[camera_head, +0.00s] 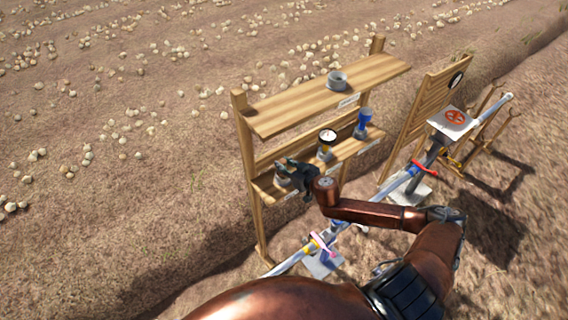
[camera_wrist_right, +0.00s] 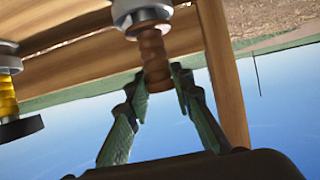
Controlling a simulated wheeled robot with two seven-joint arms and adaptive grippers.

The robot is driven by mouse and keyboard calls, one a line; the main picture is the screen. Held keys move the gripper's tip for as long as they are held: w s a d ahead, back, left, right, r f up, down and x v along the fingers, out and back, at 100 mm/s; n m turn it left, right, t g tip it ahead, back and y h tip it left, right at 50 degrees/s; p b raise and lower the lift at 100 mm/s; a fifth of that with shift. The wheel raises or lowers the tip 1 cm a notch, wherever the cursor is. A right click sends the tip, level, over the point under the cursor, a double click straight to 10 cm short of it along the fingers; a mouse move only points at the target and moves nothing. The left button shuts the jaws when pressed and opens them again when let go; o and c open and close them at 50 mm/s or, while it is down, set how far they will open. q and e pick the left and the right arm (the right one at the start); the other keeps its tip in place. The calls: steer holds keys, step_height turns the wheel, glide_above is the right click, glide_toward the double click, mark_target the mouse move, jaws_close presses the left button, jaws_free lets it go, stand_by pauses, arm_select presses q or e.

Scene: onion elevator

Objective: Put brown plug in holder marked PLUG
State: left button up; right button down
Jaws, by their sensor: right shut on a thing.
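The brown plug (camera_wrist_right: 155,62) is a ribbed brown cylinder between the two fingers of my right gripper (camera_wrist_right: 160,80) in the right wrist view. Its far end meets a round grey-white holder (camera_wrist_right: 140,14); I cannot tell how deep it sits in it. In the head view my right gripper (camera_head: 297,178) is at the left end of the lower shelf of a wooden rack (camera_head: 325,95), over a grey holder there. It hides the plug, and I cannot read the small label on that shelf. My left gripper is not in view.
On the lower shelf, right of my gripper, stand a round-faced gauge (camera_head: 327,138) and a blue part (camera_head: 364,118) in holders. A grey ring (camera_head: 337,80) sits on the top shelf. A long grey pipe (camera_head: 395,182) runs in front of the rack.

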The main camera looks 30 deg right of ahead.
steer(key=shift+f, duration=0.15)
steer(key=c, duration=2.2)
jaws_free()
steer(key=shift+f, duration=0.15)
steer(key=o, duration=0.5)
